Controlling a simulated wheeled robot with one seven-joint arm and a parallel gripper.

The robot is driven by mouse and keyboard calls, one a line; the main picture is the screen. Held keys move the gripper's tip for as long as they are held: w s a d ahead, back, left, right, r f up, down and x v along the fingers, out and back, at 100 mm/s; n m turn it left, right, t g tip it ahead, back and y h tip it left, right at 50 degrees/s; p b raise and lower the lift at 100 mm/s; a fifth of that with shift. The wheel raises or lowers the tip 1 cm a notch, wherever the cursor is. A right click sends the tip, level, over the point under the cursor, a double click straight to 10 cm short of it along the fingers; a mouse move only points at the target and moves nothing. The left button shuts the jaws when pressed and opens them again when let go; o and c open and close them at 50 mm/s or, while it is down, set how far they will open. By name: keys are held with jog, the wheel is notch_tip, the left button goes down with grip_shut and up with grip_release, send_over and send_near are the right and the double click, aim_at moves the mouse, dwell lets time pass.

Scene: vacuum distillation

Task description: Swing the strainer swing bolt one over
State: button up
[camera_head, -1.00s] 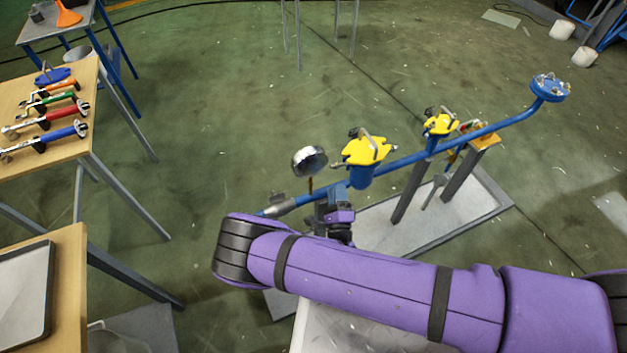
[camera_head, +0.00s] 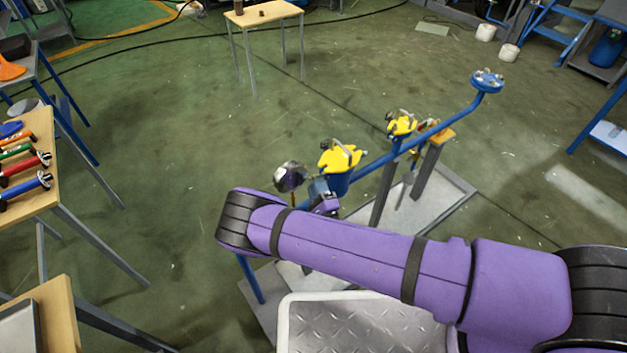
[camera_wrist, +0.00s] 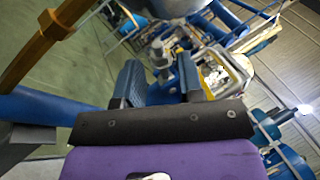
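Two blue strainer bodies with yellow lids sit on a blue pipe in the head view: a near one (camera_head: 340,157) and a far one (camera_head: 402,125). Metal swing bolts and handles show around the lids, too small to tell bolt one apart. My gripper (camera_head: 322,197) is beside the near strainer, low on its left, partly hidden by my forearm. In the wrist view, my gripper's two blue-padded fingers (camera_wrist: 160,82) stand apart. A grey metal bolt-like part (camera_wrist: 160,50) shows beyond and between them; contact cannot be told.
A round gauge (camera_head: 290,176) stands close left of my gripper; its brown stem (camera_wrist: 42,45) crosses the wrist view's upper left. The blue pipe (camera_head: 455,118) runs to a flange at right. A tool table (camera_head: 32,200) stands at left. Floor between is open.

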aim_at(315, 176)
jog(key=shift+x, duration=1.4)
grip_shut()
jog(key=shift+w+d+r+m+g+h, duration=0.15)
jog(key=shift+r+m+h, duration=0.2)
jog(key=shift+m, duration=0.6)
jog(key=shift+d+r+m+g+h, duration=0.15)
jog(key=shift+r+m+h, duration=0.25)
jog(key=shift+m, duration=0.55)
jog(key=shift+f, duration=0.1)
grip_release()
jog(key=shift+f, duration=0.1)
